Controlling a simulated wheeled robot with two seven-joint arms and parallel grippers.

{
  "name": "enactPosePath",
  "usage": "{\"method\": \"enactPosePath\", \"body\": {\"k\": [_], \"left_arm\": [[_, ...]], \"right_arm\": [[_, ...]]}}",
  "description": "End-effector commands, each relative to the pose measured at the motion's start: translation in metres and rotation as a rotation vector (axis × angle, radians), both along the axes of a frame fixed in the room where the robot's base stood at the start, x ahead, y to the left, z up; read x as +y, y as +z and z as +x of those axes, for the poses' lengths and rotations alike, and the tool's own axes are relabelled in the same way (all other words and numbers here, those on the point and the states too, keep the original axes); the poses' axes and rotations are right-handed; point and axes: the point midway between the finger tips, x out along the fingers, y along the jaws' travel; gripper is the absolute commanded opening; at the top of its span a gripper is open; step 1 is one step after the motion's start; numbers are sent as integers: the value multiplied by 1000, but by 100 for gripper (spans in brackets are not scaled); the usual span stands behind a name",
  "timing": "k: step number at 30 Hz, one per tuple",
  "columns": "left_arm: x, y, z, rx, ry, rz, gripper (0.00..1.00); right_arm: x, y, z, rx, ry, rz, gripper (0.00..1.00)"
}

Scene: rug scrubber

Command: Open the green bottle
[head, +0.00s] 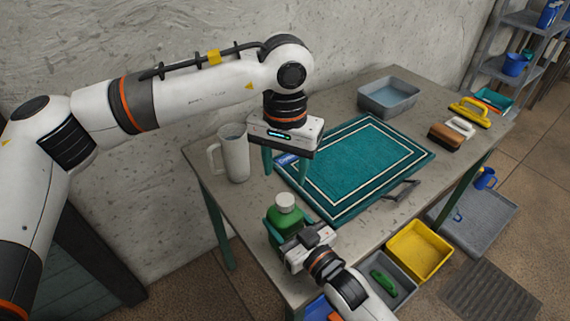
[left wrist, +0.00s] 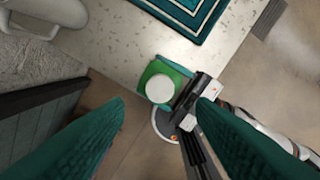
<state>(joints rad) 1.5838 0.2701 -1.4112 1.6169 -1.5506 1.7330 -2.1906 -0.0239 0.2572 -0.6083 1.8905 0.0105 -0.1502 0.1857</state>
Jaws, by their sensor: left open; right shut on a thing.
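The green bottle (head: 288,218) has a white cap (head: 285,201) on top and is near the front left edge of the table. My right gripper (head: 283,232) is shut on the bottle's body. My left gripper (head: 284,174) is open and empty, higher up and behind the bottle, with its fingers pointing down. In the left wrist view the white cap (left wrist: 159,89) shows from above with the green bottle (left wrist: 168,69) around it. The cap lies beyond and between the two open teal fingers. I cannot tell whether the bottle touches the table.
A teal rug (head: 365,165) lies on the table (head: 225,185). A white pitcher (head: 235,155) stands at the left, a grey basin (head: 388,97) at the back. Brushes (head: 447,136) lie at the right. A yellow bin (head: 419,252) is below the front edge.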

Motion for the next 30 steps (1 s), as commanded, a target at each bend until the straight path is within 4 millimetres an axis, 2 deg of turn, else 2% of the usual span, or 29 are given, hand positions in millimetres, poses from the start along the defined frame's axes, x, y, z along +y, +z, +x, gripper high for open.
{"method": "enactPosePath", "body": {"k": [3, 8, 21, 30], "left_arm": [[0, 0, 0, 0, -104, 0, 51], [0, -7, 0, 1, -153, 0, 51], [0, -69, 0, 2, -151, 1, 51], [0, -81, 0, 0, -151, 0, 51]], "right_arm": [[0, -1, 0, 1, 0, -1, 0], [0, -1, 0, 1, 0, -1, 0], [0, -1, 0, 2, 0, -1, 0], [0, -1, 0, 2, 0, -1, 0]]}}
